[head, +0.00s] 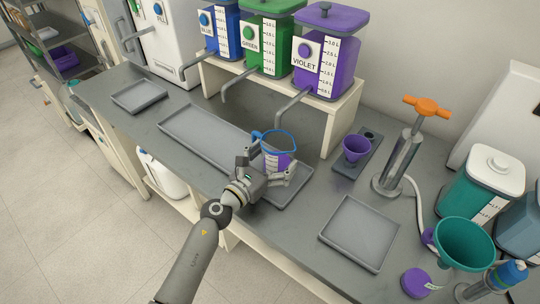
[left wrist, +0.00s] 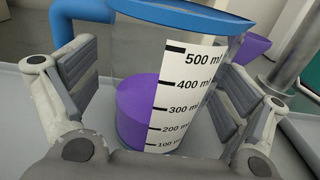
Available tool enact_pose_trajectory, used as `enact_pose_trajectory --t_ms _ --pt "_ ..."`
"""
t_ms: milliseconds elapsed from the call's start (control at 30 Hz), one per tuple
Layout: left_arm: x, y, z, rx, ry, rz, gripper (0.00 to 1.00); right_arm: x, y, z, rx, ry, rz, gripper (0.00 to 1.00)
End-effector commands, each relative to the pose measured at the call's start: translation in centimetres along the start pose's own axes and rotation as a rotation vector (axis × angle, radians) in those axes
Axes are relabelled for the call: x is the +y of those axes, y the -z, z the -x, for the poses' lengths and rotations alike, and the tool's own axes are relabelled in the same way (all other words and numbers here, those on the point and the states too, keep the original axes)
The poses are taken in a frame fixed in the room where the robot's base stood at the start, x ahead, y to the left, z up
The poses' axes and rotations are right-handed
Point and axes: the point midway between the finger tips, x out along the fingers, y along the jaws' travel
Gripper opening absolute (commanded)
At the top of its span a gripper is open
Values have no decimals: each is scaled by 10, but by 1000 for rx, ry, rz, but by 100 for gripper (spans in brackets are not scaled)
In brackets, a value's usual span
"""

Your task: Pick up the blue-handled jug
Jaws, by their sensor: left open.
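The blue-handled jug (head: 277,147) stands upright on the long grey tray (head: 196,133) in the head view. It is clear with a blue rim and handle, a white measuring scale and violet contents in its lower part. In the left wrist view the jug (left wrist: 190,95) fills the middle, and the scale runs to 500 ml. My left gripper (head: 266,170) is open around the jug, with one finger at each side. In the left wrist view the open fingers (left wrist: 165,90) flank it. Whether the pads touch it I cannot tell. My right gripper is not in view.
Blue, green and violet dispensers (head: 328,60) stand on a raised shelf behind the jug, their spouts reaching forward. A violet funnel (head: 356,148) sits to the right, near a pump with an orange handle (head: 427,106). An empty square tray (head: 359,234) lies at the front right.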

Motion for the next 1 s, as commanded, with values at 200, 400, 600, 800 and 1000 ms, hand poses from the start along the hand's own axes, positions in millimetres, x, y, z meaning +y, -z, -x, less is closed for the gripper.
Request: enact_pose_trajectory --t_ms 200,400,600,800,1000 --pt "0 0 0 0 0 0 72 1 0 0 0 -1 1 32" --pt "0 0 0 0 0 0 46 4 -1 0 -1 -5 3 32" --pt "0 -1 0 -2 -1 -1 37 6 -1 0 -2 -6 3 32" --pt "1 -5 0 -2 -1 -2 37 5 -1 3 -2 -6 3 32" --pt "2 -23 0 -3 -1 -4 37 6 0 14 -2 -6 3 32"
